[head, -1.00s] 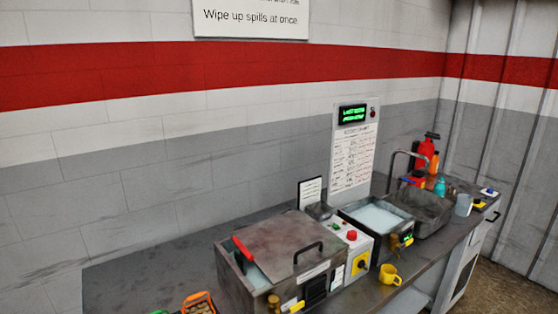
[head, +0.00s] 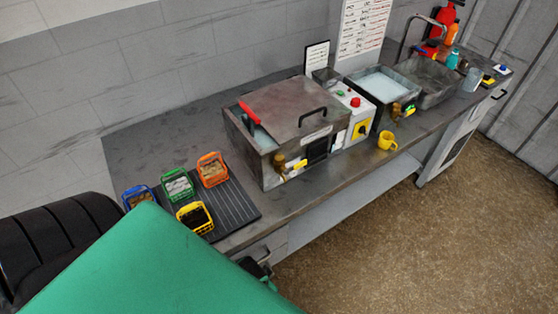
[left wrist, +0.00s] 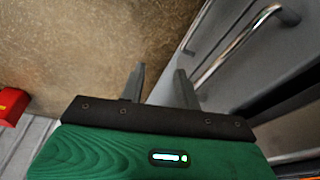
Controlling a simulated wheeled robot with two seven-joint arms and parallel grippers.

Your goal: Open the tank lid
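The tank (head: 262,165) is a grey metal box on the bench in the head view. Its brownish-grey lid (head: 285,103) lies over most of the top, with a black bar handle (head: 312,115) near the right front. A gap at the lid's left side shows pale liquid, and a red-handled item (head: 249,112) sticks out there. In the left wrist view my left gripper (left wrist: 160,88) has its two dark fingers apart with nothing between them. It is low in front of the bench, away from the lid. My right gripper is not in view.
Orange (head: 212,169), green, blue and yellow baskets stand left of the tank by a ribbed black mat (head: 235,205). Metal bar handles (left wrist: 240,50) are close to my left gripper.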

